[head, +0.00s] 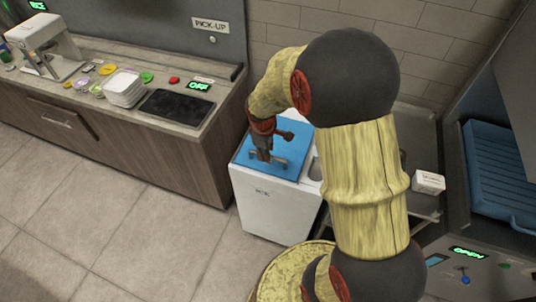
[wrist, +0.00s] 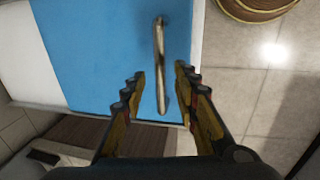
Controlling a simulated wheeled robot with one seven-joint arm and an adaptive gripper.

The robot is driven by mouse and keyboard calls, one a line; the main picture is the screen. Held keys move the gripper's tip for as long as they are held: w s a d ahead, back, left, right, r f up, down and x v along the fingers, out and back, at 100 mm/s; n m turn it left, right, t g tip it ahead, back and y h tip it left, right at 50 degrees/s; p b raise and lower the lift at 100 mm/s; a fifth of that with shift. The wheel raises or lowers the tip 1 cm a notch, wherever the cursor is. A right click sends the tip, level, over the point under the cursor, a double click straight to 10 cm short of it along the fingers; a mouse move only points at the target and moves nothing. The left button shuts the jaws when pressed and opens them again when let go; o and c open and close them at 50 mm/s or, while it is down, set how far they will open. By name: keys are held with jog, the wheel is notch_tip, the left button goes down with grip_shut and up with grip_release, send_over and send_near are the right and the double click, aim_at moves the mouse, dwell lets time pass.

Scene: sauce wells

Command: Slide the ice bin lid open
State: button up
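The ice bin (head: 270,208) is a white box with an "ICE" label on its front, standing on the floor. Its blue lid (head: 297,146) lies flat on top and fills most of the wrist view (wrist: 95,50). A thin metal bar handle (wrist: 159,45) is on the lid. My gripper (wrist: 159,74) is open, with one finger on each side of the handle's near part. Gaps show between the fingers and the bar. In the head view my gripper (head: 263,152) is low over the lid, and my arm hides the bin's right side.
A wood-fronted counter (head: 150,165) stands left of the bin, with stacked white trays (head: 125,88) and a dark pad (head: 175,107). A small white box (head: 428,182) and blue tray (head: 500,170) are at right. The floor in front is clear.

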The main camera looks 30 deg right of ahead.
jog(key=shift+d+f, duration=0.1)
jog(key=shift+f, duration=0.55)
jog(key=c, duration=0.3)
jog(key=c, duration=0.4)
grip_shut()
